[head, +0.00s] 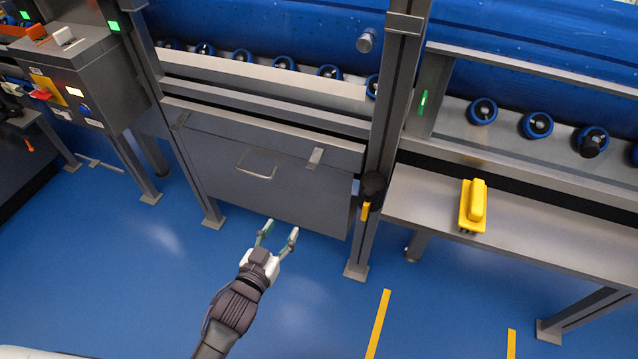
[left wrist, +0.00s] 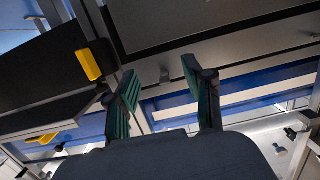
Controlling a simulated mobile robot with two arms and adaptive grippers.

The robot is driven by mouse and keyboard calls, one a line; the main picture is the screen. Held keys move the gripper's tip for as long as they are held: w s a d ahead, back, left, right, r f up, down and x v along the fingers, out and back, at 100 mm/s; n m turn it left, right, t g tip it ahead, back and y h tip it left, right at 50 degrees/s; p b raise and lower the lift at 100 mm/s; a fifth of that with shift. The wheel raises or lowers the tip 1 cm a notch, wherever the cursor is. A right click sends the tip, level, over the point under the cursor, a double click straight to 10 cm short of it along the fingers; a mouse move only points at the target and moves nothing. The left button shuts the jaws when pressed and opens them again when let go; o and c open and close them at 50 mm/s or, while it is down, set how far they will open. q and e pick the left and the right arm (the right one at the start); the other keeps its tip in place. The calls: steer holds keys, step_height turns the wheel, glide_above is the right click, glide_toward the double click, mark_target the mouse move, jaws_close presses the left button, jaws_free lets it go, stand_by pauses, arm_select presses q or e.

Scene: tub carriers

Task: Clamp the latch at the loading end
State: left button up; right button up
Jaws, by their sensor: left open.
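A dark latch with a yellow lever (head: 366,210) sits on the grey post at the right side of the grey front panel (head: 225,165). The lever hangs roughly downward; I cannot tell if the latch is clamped. My left gripper (head: 280,232) is open and empty, in front of and below the panel, to the left of the latch and apart from it. In the left wrist view the open fingers (left wrist: 165,95) have green pads with nothing between them. A yellow piece (left wrist: 88,64) shows left of them; I cannot tell whether it is the lever. My right gripper is not seen.
The panel has a wire handle (head: 257,164) and a small metal tab (head: 316,157). A yellow block (head: 473,207) stands on the grey shelf (head: 560,231) at right. A control box (head: 75,70) stands at left. The blue floor before the panel is clear.

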arm_select(q)
steer(key=t, duration=0.2)
glide_toward(315, 158)
steer(key=shift+h, duration=0.4)
steer(key=b+x, duration=0.1)
steer(key=x, duration=0.2)
steer(key=b+x, duration=0.1)
steer(key=x, duration=0.1)
steer(key=shift+w+a+f, duration=0.1)
steer(key=shift+w+f, duration=0.05)
steer(key=shift+w, duration=0.3)
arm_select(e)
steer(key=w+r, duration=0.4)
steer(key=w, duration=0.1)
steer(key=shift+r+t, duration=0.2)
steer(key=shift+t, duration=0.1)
arm_select(q)
steer(key=shift+c, duration=0.2)
jaws_close()
